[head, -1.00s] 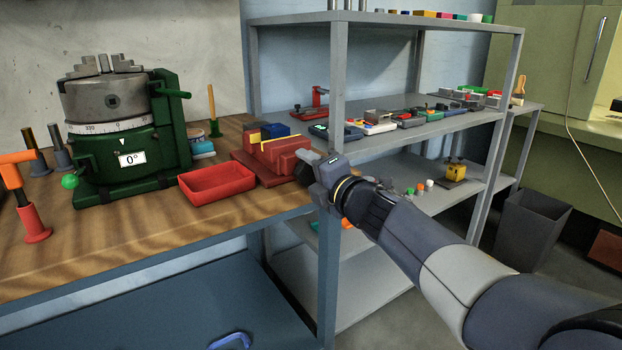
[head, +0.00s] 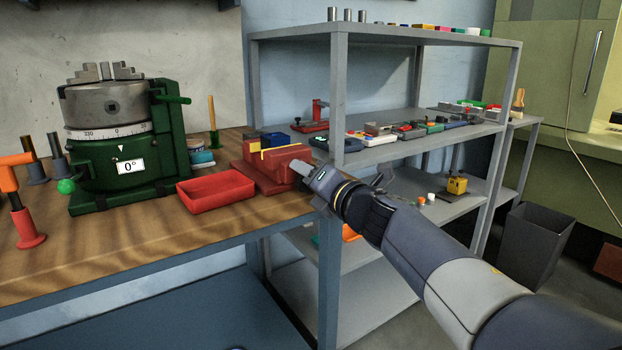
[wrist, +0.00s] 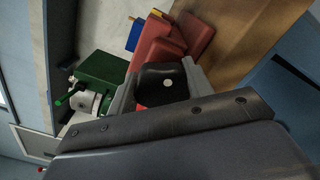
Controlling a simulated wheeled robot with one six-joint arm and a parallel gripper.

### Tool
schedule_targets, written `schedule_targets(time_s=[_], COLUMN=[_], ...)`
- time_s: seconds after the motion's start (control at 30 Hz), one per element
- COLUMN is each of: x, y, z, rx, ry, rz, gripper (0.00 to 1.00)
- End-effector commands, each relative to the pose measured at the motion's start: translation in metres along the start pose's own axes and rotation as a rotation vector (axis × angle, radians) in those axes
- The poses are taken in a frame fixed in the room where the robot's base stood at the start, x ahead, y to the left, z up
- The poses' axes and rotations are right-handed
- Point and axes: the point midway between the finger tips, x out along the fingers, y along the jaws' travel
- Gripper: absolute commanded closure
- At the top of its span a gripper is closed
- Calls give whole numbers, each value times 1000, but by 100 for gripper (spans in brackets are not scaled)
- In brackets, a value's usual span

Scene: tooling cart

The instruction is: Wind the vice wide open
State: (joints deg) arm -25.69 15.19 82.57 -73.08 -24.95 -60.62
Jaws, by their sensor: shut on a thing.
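The red vice (head: 262,173) sits on the wooden bench top near its right end, with a yellow strip (head: 281,149) along its jaws. I cannot tell how wide the jaw gap is. In the wrist view the vice's red body (wrist: 172,42) lies just beyond my fingers. My gripper (head: 304,168) is at the right end of the vice, in line with its screw. It is shut on the black vice handle hub (wrist: 153,97), which has a pale dot and sits between my two grey fingers. The rest of the handle is hidden.
A red tray (head: 215,192) lies left of the vice, and a green rotary table (head: 120,160) stands further left. A blue box (head: 273,139) is behind the vice. A grey shelf unit (head: 340,90) stands close behind my arm, its post near the gripper.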

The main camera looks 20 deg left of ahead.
Motion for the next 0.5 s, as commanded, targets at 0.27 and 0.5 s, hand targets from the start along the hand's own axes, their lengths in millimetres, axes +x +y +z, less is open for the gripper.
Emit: schedule_targets(time_s=[0.27,0.5], x=[0,0], y=[2,1], z=[1,1], rx=[0,1], ry=[-2,-1], rz=[3,2], gripper=[51,31])
